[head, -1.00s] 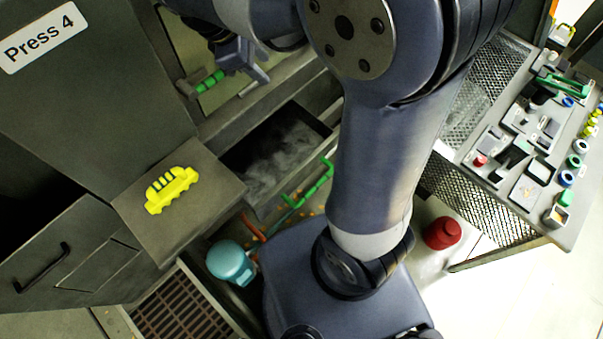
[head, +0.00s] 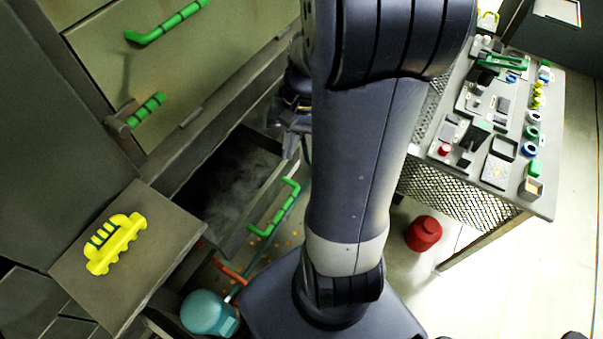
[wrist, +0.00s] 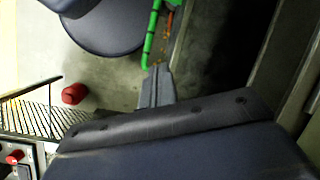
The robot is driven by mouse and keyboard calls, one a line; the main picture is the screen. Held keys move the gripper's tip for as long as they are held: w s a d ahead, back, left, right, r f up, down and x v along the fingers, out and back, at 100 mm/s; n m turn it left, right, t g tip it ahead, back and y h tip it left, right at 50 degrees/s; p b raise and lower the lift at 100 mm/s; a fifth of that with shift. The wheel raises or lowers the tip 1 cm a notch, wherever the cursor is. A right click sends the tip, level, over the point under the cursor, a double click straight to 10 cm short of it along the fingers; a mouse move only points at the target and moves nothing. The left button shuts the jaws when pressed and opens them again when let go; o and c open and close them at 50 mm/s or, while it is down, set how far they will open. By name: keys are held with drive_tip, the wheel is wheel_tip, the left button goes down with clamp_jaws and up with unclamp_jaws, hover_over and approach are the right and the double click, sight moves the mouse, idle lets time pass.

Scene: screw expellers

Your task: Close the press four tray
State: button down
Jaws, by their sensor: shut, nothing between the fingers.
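The press tray (head: 208,205) is an open, dark, dusty drawer sticking out low from the grey-green press front. Its green bar handle (head: 275,208) is on the tray's outer front face. In the wrist view the green handle (wrist: 150,38) lies just beyond my gripper's tips, and the tray's dark interior (wrist: 222,42) is to the right. My gripper (wrist: 158,72) is shut and empty, with its tips close to the tray's front wall; I cannot tell whether they touch. In the head view my arm mostly hides the gripper.
A yellow handled object (head: 117,243) sits on a grey ledge left of the tray. A teal round container (head: 208,313) is on the floor below. A red canister (head: 423,233) stands beside a mesh-sided table (head: 540,205) with many small parts. Open floor lies at right.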

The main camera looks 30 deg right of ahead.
drive_tip(key=s+d+f+m+t+b, duration=0.3)
drive_tip(key=d+f+m+t, duration=0.2)
drive_tip(key=m, duration=0.7)
drive_tip(key=s+d+f+m+t+b, duration=0.4)
drive_tip(key=d+f+m, duration=0.1)
drive_tip(key=m, duration=0.7)
drive_tip(key=b, duration=0.3)
approach(293, 170)
drive_tip(key=s+f+x, duration=0.1)
drive_tip(key=x, duration=0.4)
drive_tip(key=shift+w+a+r+p, duration=0.15)
drive_tip(key=shift+w+r+p, duration=0.2)
drive_tip(key=shift+w, duration=0.25)
drive_tip(key=shift+t, duration=0.3)
drive_tip(key=w+a, duration=0.3)
drive_tip(key=w, duration=0.3)
drive_tip(key=w+a, duration=0.3)
drive_tip(key=w, duration=0.4)
drive_tip(key=w+a, duration=0.3)
drive_tip(key=w, duration=0.3)
drive_tip(key=shift+w+a, duration=0.2)
drive_tip(key=shift+w, duration=0.1)
drive_tip(key=shift+s+d, duration=0.1)
